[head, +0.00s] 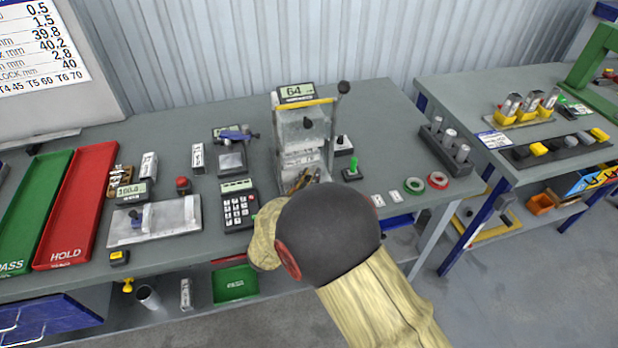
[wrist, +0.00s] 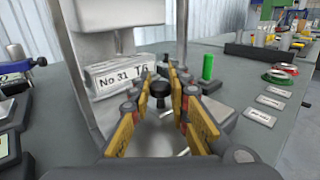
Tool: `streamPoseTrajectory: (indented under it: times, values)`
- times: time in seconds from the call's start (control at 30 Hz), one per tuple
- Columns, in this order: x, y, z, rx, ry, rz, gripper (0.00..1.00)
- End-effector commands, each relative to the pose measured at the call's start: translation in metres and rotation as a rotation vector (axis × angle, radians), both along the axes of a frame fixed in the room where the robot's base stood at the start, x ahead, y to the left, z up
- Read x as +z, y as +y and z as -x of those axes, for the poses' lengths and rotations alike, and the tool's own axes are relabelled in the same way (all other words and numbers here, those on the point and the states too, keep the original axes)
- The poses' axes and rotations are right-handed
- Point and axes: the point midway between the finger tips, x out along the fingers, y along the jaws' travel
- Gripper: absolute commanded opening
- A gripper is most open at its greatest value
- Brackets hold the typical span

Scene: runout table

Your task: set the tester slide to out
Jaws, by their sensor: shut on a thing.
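The tester (head: 302,135) is a grey press-like unit with a lit display reading 64, a yellow bar and a tall lever with a black knob. It stands at the back of the table. My gripper (wrist: 161,84) is low at the tester's front, with its yellow-padded fingers closed around a small black knob (wrist: 159,92). Bright metal shows below the knob and looks like the tester slide (wrist: 165,140). How far the slide is out cannot be told. A pale block (wrist: 122,73) marked "No 31 T6" sits behind the fingers. In the head view my arm partly covers the tester's front.
A green-knobbed control (head: 353,170) stands right of the tester. A keypad unit (head: 238,205) is on the left. A red HOLD tray (head: 78,205) and a green PASS tray (head: 35,205) lie far left. Rings (head: 437,180) and a block of cylinders (head: 446,148) are on the right.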

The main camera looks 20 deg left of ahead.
Motion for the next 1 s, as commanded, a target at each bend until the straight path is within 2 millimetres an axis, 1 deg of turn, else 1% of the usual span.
streamPoseTrajectory:
  times: [0.07,0.17,0.4,0.53,0.67,0.93,0.97,1.0]
  values:
    - [0.0,-0.001,0.002,0.0,0.0,0.0,0.0]
    - [0.002,-0.007,0.014,0.002,0.001,0.001,0.0]
    - [0.003,-0.04,0.068,0.003,0.003,0.003,0.0]
    - [0.002,-0.053,0.089,0.002,0.002,0.002,0.0]
    - [0.001,-0.059,0.097,0.001,0.001,-0.001,0.0]
    - [-0.001,-0.06,0.098,-0.001,0.001,0.002,0.0]
    - [-0.001,-0.06,0.098,-0.001,0.001,0.002,0.18]
    - [-0.001,-0.061,0.098,-0.001,0.001,0.002,0.21]
